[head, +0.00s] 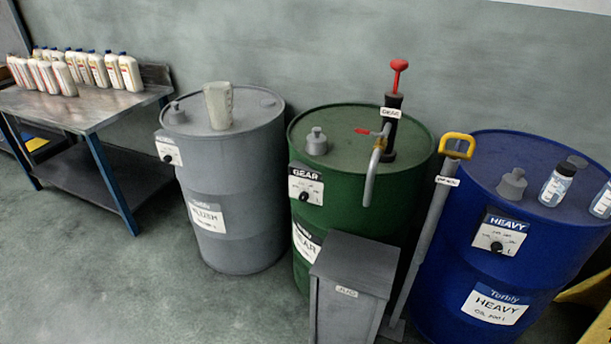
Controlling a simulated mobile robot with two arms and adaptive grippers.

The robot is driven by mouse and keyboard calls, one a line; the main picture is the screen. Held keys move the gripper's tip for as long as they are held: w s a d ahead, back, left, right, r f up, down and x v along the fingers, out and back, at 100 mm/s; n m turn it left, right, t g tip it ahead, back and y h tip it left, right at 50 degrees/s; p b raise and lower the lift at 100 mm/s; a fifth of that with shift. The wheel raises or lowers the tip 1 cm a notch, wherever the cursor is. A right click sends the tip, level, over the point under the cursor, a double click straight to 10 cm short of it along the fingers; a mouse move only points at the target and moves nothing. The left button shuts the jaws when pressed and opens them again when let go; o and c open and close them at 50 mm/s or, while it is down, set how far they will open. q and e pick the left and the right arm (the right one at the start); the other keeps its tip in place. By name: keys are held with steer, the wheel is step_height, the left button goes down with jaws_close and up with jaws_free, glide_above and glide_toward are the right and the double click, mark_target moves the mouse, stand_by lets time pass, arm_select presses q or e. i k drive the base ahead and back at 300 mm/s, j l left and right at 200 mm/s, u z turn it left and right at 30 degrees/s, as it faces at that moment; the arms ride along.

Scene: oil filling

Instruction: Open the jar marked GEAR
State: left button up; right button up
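A green drum (408,147) marked GEAR stands upright against the wall in the middle of the head view. Its front carries a GEAR label with a black knob (304,196) and a lower GEAR label (306,241), partly hidden. On its top stand a small grey capped fitting (316,142) and a black pump (390,125) with a red top handle (399,66), a small red lever (366,131) and a grey spout bending down over the front. No separate jar marked GEAR shows. Neither of my grippers is in view.
A grey drum (221,168) with a pale jug (218,105) stands left; a blue HEAVY drum (453,262) with bottles stands right. A grey bin (351,262) and a yellow-handled pole (423,245) stand before the green drum. A bench (100,107) holds several bottles. Floor at lower left is clear.

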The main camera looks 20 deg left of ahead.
mark_target(556, 186)
steer(key=i+l+u, duration=0.35)
steer(key=l, duration=1.05)
steer(key=i+l+u, duration=0.3)
steer(key=l, duration=1.2)
steer(key=l+u, duration=0.35)
steer(key=l, duration=1.1)
